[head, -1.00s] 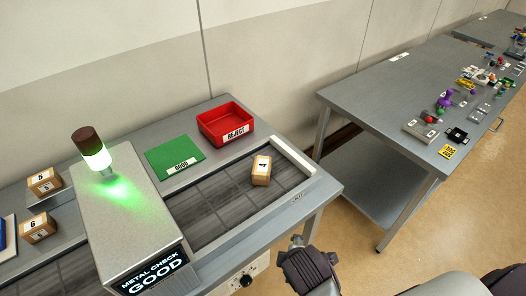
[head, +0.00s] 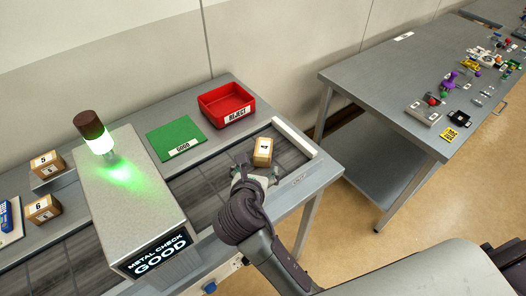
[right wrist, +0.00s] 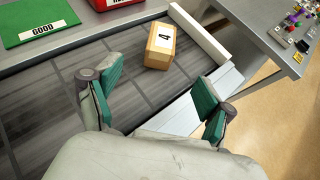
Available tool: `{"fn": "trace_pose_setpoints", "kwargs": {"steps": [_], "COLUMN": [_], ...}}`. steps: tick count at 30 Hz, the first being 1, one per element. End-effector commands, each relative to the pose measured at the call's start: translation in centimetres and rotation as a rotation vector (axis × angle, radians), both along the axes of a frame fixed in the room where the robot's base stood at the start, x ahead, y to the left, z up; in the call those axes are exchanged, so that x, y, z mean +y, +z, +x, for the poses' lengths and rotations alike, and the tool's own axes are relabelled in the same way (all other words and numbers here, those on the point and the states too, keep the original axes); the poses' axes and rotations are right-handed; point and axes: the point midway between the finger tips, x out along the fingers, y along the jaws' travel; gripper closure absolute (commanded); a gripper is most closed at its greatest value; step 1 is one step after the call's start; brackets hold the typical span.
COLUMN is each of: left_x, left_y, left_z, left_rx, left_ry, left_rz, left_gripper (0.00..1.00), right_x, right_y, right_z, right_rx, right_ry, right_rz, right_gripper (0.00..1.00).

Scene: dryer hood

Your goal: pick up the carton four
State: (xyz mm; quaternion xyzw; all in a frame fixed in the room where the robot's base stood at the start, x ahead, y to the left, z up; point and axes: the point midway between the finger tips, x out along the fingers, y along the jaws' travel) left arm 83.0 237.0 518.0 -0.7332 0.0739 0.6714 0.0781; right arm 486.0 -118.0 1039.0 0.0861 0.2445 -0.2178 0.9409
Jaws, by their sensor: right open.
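Carton four (head: 263,151) is a small brown box with a white label marked 4. It sits upright on the grey conveyor belt near its right end, and also shows in the right wrist view (right wrist: 161,45). My right gripper (head: 256,170) is just in front of the carton in the head view, fingers pointing toward it. In the right wrist view its two green-padded fingers (right wrist: 157,94) are wide apart with nothing between them, and the carton lies beyond the fingertips. My left gripper does not show.
A green GOOD mat (head: 176,136) and a red REJECT bin (head: 226,104) lie behind the belt. The metal check box (head: 133,205) with its lit green lamp (head: 97,135) stands left. Cartons five (head: 46,164) and six (head: 42,208) are farther left. A second table (head: 400,90) holds small parts.

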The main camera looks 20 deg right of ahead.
Motion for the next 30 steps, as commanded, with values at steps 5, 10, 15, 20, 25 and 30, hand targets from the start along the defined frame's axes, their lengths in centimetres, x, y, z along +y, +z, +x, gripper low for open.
{"fn": "trace_pose_setpoints", "kwargs": {"steps": [5,10,15,20,25,30], "left_x": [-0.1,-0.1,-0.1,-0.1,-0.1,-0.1], "left_y": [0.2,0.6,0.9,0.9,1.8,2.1], "left_z": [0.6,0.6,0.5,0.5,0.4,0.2], "left_rx": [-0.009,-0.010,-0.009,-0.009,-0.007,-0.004], "left_ry": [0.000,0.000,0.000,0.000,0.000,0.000], "left_rz": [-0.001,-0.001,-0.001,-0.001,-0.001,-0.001], "left_gripper": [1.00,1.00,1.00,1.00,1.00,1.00], "right_x": [-0.1,-1.5,-2.5,-2.9,-4.0,-5.0], "right_y": [0.0,-1.5,-2.9,-3.6,-4.2,-5.5], "right_z": [1.5,4.2,6.4,7.3,8.7,10.6], "right_rx": [0.005,0.004,0.005,0.005,0.006,0.006], "right_ry": [0.034,0.032,0.033,0.032,0.031,0.032], "right_rz": [-0.069,-0.068,-0.064,-0.063,-0.062,-0.062], "right_gripper": [0.19,0.19,0.19,0.19,0.19,0.19]}}
